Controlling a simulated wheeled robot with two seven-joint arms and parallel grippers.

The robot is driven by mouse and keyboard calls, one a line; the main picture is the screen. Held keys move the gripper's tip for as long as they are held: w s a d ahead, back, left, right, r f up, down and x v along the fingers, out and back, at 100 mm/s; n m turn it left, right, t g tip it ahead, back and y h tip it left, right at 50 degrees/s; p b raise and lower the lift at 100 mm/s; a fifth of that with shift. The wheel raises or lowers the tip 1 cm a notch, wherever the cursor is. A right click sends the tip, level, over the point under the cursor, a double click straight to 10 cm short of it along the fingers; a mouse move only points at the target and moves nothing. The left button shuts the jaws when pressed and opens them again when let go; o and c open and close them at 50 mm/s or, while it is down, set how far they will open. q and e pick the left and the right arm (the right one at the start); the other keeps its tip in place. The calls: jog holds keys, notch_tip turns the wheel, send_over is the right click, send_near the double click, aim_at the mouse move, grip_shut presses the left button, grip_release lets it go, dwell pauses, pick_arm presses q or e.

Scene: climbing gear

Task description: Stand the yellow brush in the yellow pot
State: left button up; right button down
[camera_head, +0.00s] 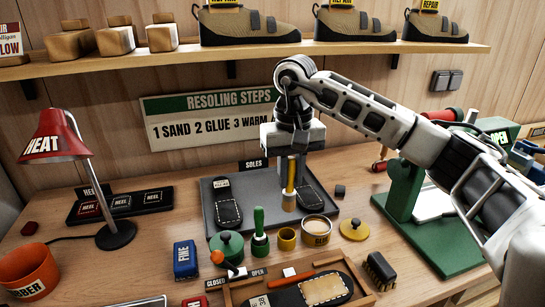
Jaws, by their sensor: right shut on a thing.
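My right gripper (291,154) points down over the back of the grey tray and is shut on the yellow brush (291,174). The small yellow pot (287,239) stands on the bench in front of the tray, below the brush in the picture. The brush is apart from the pot. My left gripper is not in view.
A green brush (259,220) stands in a green pot left of the yellow pot. An open tin (318,230) stands close on its right, with a yellow lid (354,229) beyond. The grey tray (212,193) lies behind; a wooden tray (372,299) lies in front.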

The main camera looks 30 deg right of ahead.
aim_at(290, 191)
jog(key=shift+w+f, duration=0.1)
jog(key=shift+w, duration=0.4)
jog(key=shift+f, duration=0.1)
jog(key=shift+s+f, duration=0.45)
jog(key=shift+f, duration=0.35)
jog(key=shift+f+b, duration=0.65)
jog(key=shift+f, duration=0.2)
jog(key=shift+w+f+b, duration=0.1)
jog(key=shift+f+b, duration=0.8)
jog(key=shift+f, duration=0.4)
jog(key=shift+f+b, duration=0.3)
jog(key=shift+f, duration=0.1)
jog(key=shift+f+b, duration=1)
jog(key=shift+f, duration=0.35)
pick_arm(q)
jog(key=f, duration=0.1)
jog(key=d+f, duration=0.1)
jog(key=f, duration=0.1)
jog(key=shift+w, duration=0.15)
